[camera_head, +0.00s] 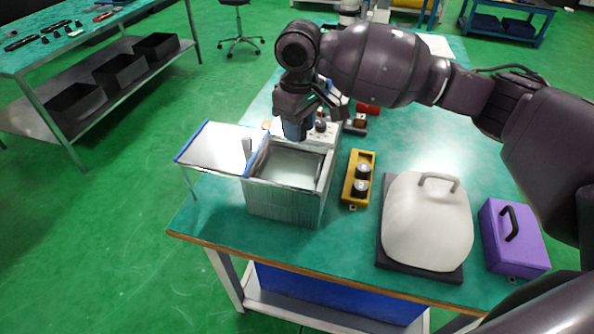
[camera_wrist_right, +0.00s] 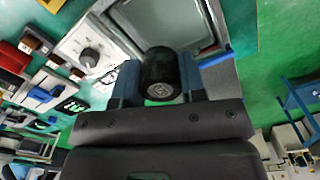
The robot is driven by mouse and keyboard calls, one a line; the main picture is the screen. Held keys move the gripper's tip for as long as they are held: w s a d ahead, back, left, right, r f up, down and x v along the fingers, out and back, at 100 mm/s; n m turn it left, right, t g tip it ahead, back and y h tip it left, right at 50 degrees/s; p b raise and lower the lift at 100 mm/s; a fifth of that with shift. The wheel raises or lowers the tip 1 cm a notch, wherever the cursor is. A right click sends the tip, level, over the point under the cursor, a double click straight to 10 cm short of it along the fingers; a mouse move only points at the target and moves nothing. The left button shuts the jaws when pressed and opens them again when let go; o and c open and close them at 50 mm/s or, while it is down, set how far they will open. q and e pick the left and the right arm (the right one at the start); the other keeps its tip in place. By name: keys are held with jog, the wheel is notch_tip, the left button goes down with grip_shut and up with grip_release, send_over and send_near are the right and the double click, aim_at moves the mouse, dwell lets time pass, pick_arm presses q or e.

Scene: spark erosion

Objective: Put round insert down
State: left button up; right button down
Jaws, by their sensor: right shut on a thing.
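My right gripper (camera_head: 296,124) hangs above the back edge of the open metal tank, with its blue fingertips pointing down. In the right wrist view my right gripper (camera_wrist_right: 158,84) is shut on the round insert (camera_wrist_right: 160,72), a dark cylinder with a lighter round end face. The insert sits between the two blue fingers. In the head view I cannot make it out behind the gripper. My left gripper is not in view.
The grey open tank (camera_head: 285,205) has its lid (camera_head: 215,147) swung left. A yellow holder (camera_head: 373,157) with two round metal-topped pieces stands right of it. Green tabletop (camera_head: 410,150) is clear behind the cover.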

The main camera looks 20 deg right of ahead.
jog(key=b, duration=0.1)
send_over(299, 180)
notch_tip(299, 180, down, 7)
jog(key=shift+r, duration=0.1)
notch_tip(299, 180, down, 6)
jog(key=shift+b, duration=0.75)
jog(key=shift+f, duration=0.3)
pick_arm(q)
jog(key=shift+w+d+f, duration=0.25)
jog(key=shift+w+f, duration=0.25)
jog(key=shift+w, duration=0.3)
pick_arm(e)
jog(key=shift+r, duration=0.1)
jog(key=c, duration=0.7)
grip_release()
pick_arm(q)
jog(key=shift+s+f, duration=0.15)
